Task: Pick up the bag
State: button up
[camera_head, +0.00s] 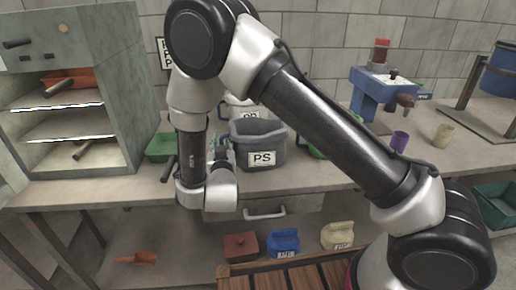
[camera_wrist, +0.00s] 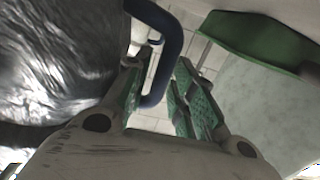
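A dark grey tub-like bag (camera_head: 262,139) with a white "PS" label stands upright on the bench in the head view. My gripper (camera_head: 222,154) is at its left side, partly hidden by my own wrist. In the wrist view my gripper (camera_wrist: 162,66) has its green-padded fingers apart. A dark blue curved handle (camera_wrist: 172,40) reaches into the gap between them. A crinkled grey surface (camera_wrist: 50,60), likely the bag's side, fills the left of that view. I cannot tell whether the fingers touch the handle.
A green tray (camera_head: 160,147) lies left of the bag, and a shelved grey cabinet (camera_head: 60,95) stands farther left. A white container (camera_head: 240,108) is behind the bag.

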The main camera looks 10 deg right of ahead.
grip_shut()
jog(key=shift+r, duration=0.1)
